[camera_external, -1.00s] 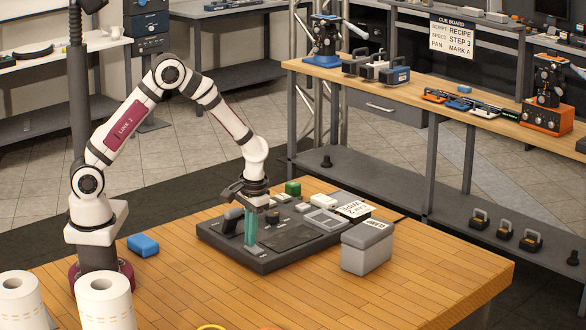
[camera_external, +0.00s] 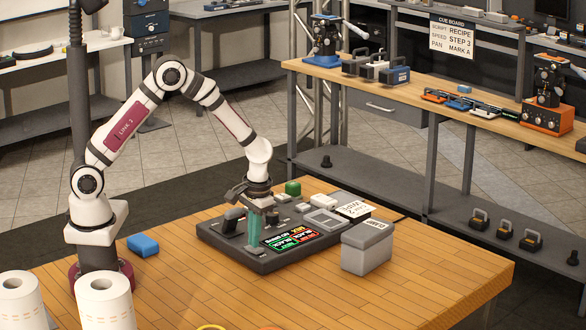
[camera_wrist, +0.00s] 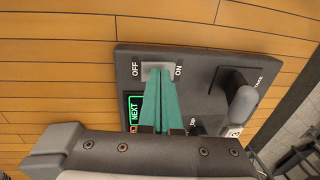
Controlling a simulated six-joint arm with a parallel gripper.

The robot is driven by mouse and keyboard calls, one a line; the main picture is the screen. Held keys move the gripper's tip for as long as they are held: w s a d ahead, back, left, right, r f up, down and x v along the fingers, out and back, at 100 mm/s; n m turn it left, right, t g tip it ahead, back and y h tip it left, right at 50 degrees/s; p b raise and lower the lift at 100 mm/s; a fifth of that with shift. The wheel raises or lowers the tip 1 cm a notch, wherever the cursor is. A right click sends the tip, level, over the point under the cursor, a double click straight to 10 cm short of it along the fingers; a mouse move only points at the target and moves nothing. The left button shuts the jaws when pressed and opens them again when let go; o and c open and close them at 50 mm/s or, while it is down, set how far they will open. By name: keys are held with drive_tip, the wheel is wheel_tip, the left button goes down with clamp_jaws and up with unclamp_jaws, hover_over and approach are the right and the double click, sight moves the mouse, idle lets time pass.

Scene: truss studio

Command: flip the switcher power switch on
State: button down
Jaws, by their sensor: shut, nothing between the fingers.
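The dark grey switcher (camera_external: 225,248) lies on the wooden table, and its screen (camera_external: 290,238) is lit in green and red. The power switch (camera_wrist: 152,72) is a light grey rocker between the OFF and ON labels in the wrist view. My gripper (camera_external: 254,252) points down over the near left part of the switcher. In the wrist view its teal fingers (camera_wrist: 160,80) are together, with nothing between them. Their tips lie at the switch, toward the ON label, and hide part of it. I cannot tell whether they touch it.
A lever (camera_wrist: 240,95) stands right of the fingers in the wrist view. A grey lidded box (camera_external: 367,250) is beside the switcher. A blue block (camera_external: 143,245) and white rolls (camera_external: 105,300) are at the left.

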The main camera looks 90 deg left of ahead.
wheel_tip(320, 180, up, 14)
drive_tip(key=s+a, duration=0.1)
drive_tip(key=shift+s, duration=0.15)
drive_tip(key=shift+a, duration=0.1)
idle(0.4)
drive_tip(key=s+d+r+m, duration=0.4)
drive_tip(key=s+d+m, duration=0.2)
drive_tip(key=s+d, duration=0.2)
drive_tip(key=s+d+f+m, duration=0.1)
drive_tip(key=s+d+m, duration=0.1)
drive_tip(key=s+m, duration=0.2)
drive_tip(key=s+d+m, duration=0.3)
drive_tip(key=s+m, duration=0.1)
drive_tip(key=s, duration=0.6)
drive_tip(key=shift+f+m+t+y, duration=0.3)
drive_tip(key=shift+f+t+y, duration=0.05)
drive_tip(key=shift+t+y, duration=0.05)
drive_tip(key=c, duration=1.6)
unclamp_jaws()
drive_tip(key=shift+d, duration=0.1)
